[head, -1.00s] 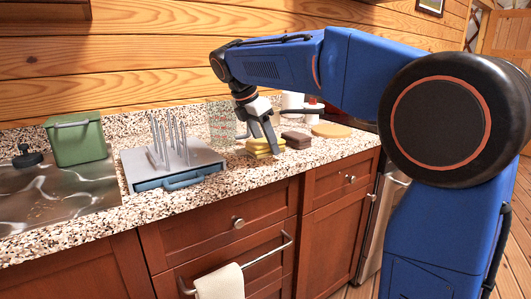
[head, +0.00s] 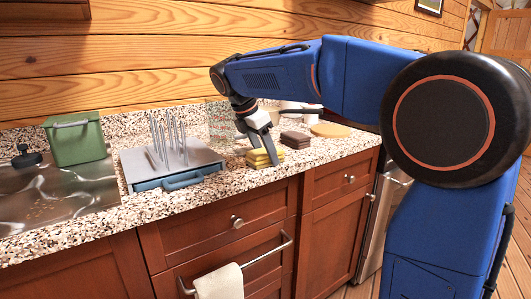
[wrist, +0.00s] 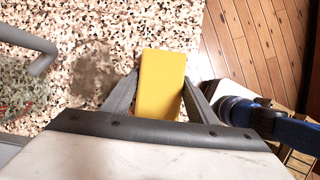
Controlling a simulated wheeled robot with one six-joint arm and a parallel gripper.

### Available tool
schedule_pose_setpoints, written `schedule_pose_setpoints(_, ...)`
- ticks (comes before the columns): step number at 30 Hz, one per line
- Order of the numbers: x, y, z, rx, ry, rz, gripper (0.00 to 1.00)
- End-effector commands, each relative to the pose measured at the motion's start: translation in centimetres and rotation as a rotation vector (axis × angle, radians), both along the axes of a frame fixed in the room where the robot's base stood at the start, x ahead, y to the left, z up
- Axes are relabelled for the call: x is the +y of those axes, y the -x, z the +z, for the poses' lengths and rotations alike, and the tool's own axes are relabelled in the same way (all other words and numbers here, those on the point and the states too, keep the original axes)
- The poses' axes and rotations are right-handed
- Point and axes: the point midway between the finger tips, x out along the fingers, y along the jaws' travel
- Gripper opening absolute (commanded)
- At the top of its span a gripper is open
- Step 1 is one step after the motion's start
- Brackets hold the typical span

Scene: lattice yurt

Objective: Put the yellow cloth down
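The yellow cloth (head: 262,160) is a small folded pad with stripe-like layers, near the front edge of the speckled counter. My gripper (head: 270,153) points down over it. In the wrist view the yellow cloth (wrist: 162,80) sits between the two fingers of my gripper (wrist: 161,80), and both fingertips lie against its sides. The gripper looks shut on it. The cloth is on or just above the counter; I cannot tell which.
A brown folded stack (head: 296,140) and a round wooden board (head: 330,130) lie to the right. A grey dish rack (head: 172,155) with upright pegs stands left, beside a green container (head: 76,138) by the sink. Bare counter (head: 222,180) lies left of the cloth.

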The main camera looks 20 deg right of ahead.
Motion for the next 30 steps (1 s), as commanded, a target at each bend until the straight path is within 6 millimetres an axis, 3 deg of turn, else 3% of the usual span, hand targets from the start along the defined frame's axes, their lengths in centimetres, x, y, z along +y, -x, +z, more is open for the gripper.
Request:
schedule_pose_setpoints(1, 0.0, 0.3, -0.9, 0.022, 0.002, -0.003, 0.69)
schedule_pose_setpoints(11, 0.0, 0.2, -0.6, 0.026, 0.0, -0.004, 0.69)
schedule_pose_setpoints(30, 4.1, 1.5, 9.7, 0.013, 0.0, -0.001, 0.69)
